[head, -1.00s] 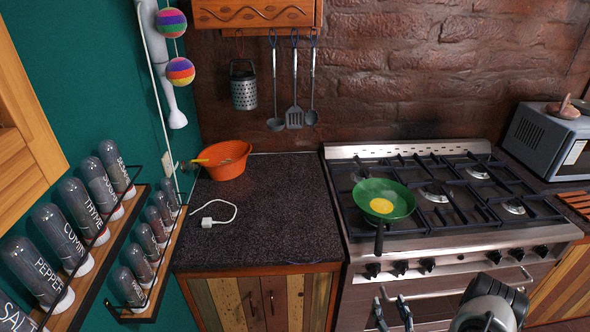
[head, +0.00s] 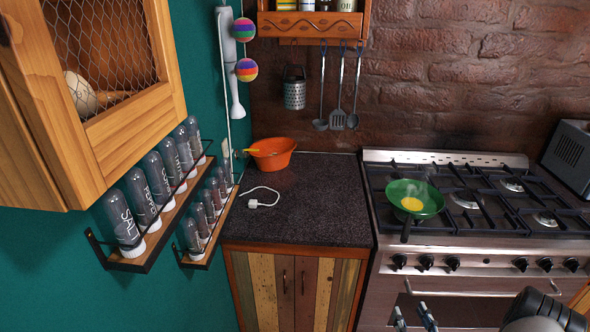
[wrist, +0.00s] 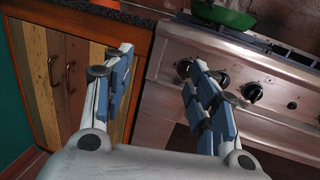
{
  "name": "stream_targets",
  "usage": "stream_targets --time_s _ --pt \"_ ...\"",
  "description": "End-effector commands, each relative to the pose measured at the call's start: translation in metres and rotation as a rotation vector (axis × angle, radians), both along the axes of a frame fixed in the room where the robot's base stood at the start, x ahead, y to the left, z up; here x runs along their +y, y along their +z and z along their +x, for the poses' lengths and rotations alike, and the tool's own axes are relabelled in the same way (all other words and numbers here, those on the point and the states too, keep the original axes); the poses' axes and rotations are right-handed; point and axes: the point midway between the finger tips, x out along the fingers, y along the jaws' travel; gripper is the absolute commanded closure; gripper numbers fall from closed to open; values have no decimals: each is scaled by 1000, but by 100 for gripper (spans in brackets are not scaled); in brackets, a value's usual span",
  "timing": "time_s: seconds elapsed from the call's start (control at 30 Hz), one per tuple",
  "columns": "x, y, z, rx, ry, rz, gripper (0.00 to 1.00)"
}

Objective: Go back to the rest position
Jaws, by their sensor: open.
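My gripper (head: 415,318) shows at the bottom edge of the head view, in front of the stove's oven door. In the wrist view my gripper (wrist: 158,75) is open, its two blue-padded fingers apart with nothing between them. It points toward the cabinet and the stove front and touches nothing that I can see. Part of my arm shows at the lower right of the head view.
A green pan (head: 414,197) with a yellow egg sits steaming on the stove (head: 470,240). The counter (head: 310,200) holds an orange colander (head: 272,153) and a white cable (head: 262,197). Spice racks (head: 165,210) and a wooden cabinet (head: 130,120) stand at the left.

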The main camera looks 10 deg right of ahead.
Motion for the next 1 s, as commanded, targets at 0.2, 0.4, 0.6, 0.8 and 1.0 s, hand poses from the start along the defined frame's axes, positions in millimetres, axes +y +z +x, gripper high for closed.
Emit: stream_targets --time_s 0.2,0.4,0.6,0.8,1.0 --pt "47 69 36 -41 259 -77 47" --pt "134 154 52 -69 635 -226 47" --pt "232 224 20 -67 1048 -466 47" --pt "299 264 -44 -45 1407 -783 47" --pt "325 282 -113 -15 1679 -1185 47"
